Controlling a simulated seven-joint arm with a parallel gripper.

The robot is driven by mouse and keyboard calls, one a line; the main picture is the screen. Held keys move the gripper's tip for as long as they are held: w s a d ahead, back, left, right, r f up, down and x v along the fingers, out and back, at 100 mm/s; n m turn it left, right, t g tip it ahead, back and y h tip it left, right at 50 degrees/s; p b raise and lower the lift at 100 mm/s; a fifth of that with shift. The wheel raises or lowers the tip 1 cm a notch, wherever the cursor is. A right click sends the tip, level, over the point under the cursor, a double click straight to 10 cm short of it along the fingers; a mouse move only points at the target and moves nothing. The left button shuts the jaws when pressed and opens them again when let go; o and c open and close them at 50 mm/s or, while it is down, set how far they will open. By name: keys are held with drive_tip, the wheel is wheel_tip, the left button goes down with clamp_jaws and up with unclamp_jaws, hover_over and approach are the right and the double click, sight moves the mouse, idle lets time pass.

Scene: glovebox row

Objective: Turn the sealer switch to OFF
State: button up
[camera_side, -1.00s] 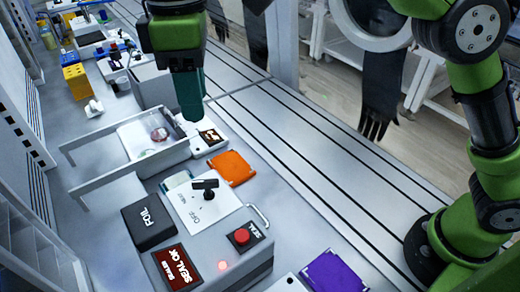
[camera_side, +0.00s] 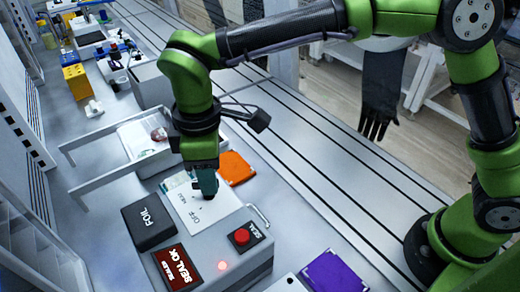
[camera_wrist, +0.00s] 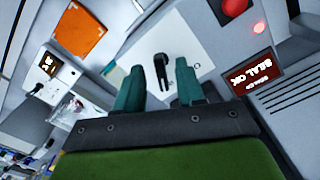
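The sealer switch (camera_wrist: 161,66) is a black lever knob on a white plate (camera_side: 225,208) on top of the grey sealer. An OFF label is printed on the plate beside it. In the side view the switch is mostly hidden by my gripper (camera_side: 207,189), which points down over the plate. In the wrist view my gripper (camera_wrist: 160,74) is open, one teal finger on each side of the lever. Gaps show between lever and fingers; I cannot tell how far down the fingers reach.
On the sealer are a red SEAL button (camera_side: 242,236), a lit red lamp (camera_side: 222,266), a SEAL OK display (camera_side: 178,268) and a side handle (camera_side: 260,215). A black FOIL box (camera_side: 149,222) stands left. An orange pad (camera_side: 236,168) lies behind, a purple pad (camera_side: 333,272) in front.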

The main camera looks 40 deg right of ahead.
drive_tip(key=shift+f, duration=0.45)
clamp_jaws()
drive_tip(key=shift+n, duration=0.3)
drive_tip(key=shift+w+n, duration=0.15)
drive_tip(key=shift+n, duration=2.45)
unclamp_jaws()
